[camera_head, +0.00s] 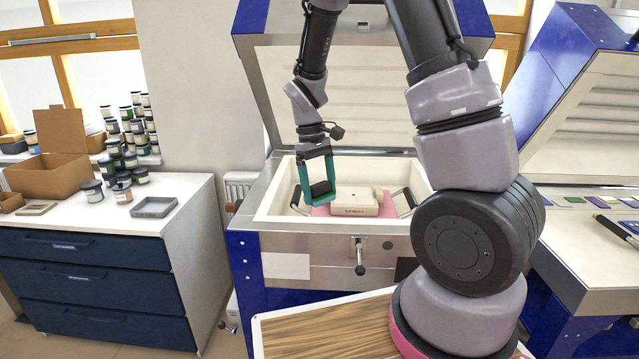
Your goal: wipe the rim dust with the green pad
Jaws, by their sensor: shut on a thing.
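My gripper (320,191), with teal fingers, points down inside the open kiln (281,213), at the left of its chamber. Its fingers are shut on a small dark block (321,187). I cannot tell whether this block is part of the green pad; no separate green pad shows. The block is just left of a cream labelled block (354,203) and over a pink board (385,209). I cannot tell whether it touches the board. The pale kiln rim (272,206) runs around the chamber. No dust can be made out on it at this size.
The kiln lid (350,85) stands open behind my gripper. A black-handled lever (360,258) sticks out at the kiln front. A white-topped drawer cabinet (95,270) with jars, a cardboard box (55,160) and a grey tray (154,207) is left. Another blue-framed kiln (590,110) is right.

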